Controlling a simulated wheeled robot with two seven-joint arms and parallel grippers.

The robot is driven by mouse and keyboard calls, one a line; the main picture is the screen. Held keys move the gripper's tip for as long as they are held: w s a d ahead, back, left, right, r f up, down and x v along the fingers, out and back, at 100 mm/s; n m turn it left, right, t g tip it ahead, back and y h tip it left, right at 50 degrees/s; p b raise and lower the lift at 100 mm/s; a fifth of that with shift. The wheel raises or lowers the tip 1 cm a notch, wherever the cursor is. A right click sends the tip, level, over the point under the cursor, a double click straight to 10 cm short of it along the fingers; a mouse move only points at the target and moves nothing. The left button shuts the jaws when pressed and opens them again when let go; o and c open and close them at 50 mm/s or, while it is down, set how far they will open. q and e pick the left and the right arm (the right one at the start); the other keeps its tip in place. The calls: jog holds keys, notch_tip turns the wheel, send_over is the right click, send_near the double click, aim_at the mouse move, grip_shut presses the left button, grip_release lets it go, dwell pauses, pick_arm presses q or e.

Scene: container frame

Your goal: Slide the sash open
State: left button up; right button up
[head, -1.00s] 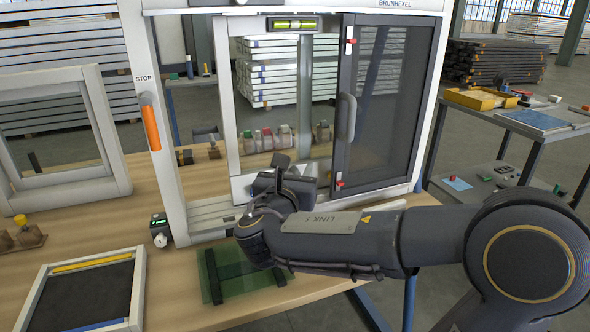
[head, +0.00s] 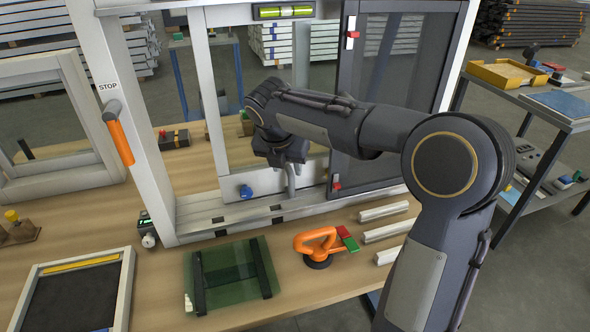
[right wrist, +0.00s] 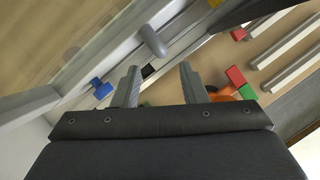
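In the head view the handle is hidden. My right gripper (head: 290,185) points downward in front of the frame's lower part; the right wrist view shows its fingers (right wrist: 158,72) apart and empty. My left gripper is not in view.
A blue knob (head: 246,192) sits on the lower rail. An orange suction lifter (head: 316,246), a green glass pane (head: 232,277) and white strips (head: 385,233) lie on the bench before the frame. An orange STOP-side handle (head: 121,142) is on the left post.

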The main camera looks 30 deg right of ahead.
aim_at(290, 178)
jog(key=x, duration=0.7)
jog(key=shift+d+b, duration=0.1)
jog(key=shift+b, duration=0.3)
grip_shut()
